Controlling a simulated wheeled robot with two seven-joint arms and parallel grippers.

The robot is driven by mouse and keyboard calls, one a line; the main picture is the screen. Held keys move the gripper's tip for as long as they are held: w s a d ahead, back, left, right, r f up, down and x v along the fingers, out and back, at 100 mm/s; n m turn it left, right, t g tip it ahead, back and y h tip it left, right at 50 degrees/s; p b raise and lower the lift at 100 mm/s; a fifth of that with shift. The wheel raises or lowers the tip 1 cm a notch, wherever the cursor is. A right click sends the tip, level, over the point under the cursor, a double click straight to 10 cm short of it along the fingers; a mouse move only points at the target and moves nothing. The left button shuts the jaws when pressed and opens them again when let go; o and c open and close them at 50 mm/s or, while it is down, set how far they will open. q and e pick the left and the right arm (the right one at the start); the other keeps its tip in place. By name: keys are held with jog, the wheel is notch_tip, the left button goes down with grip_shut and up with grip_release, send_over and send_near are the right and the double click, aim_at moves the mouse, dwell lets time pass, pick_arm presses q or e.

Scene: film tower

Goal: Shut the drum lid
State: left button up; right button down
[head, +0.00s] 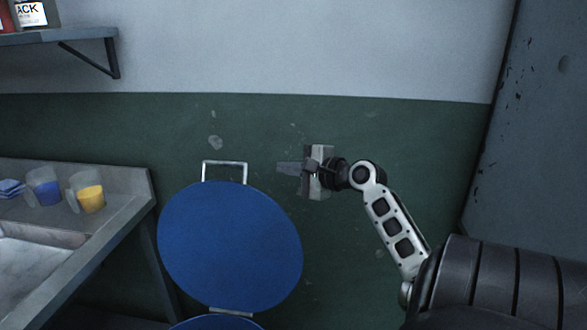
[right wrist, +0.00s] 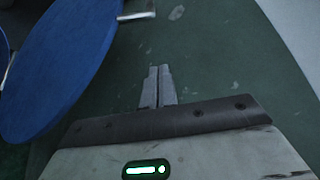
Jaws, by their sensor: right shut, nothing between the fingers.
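The drum lid (head: 230,247) is a blue disc standing raised on its hinge, with a metal loop handle (head: 225,164) at its top edge. Below it a sliver of the blue drum (head: 217,322) shows at the bottom edge of the head view. My right gripper (head: 280,168) is to the right of the handle, apart from it, with its fingers shut and empty, pointing left. In the right wrist view the fingers (right wrist: 158,72) are together, and the lid (right wrist: 65,62) is at the left with part of the handle (right wrist: 136,14). My left gripper is not in view.
A wall shelf (head: 55,36) is at the upper left. The green wall behind the lid is bare, and a grey panel (head: 530,150) stands at the right.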

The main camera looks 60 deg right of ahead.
pick_arm(q)
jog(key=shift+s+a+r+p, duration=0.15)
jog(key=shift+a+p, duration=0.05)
jog(key=shift+p, duration=0.7)
pick_arm(e)
jog(key=w+a, duration=0.3)
jog(key=w, duration=0.3)
jog(key=shift+a, duration=0.25)
jog(key=shift+w, duration=0.1)
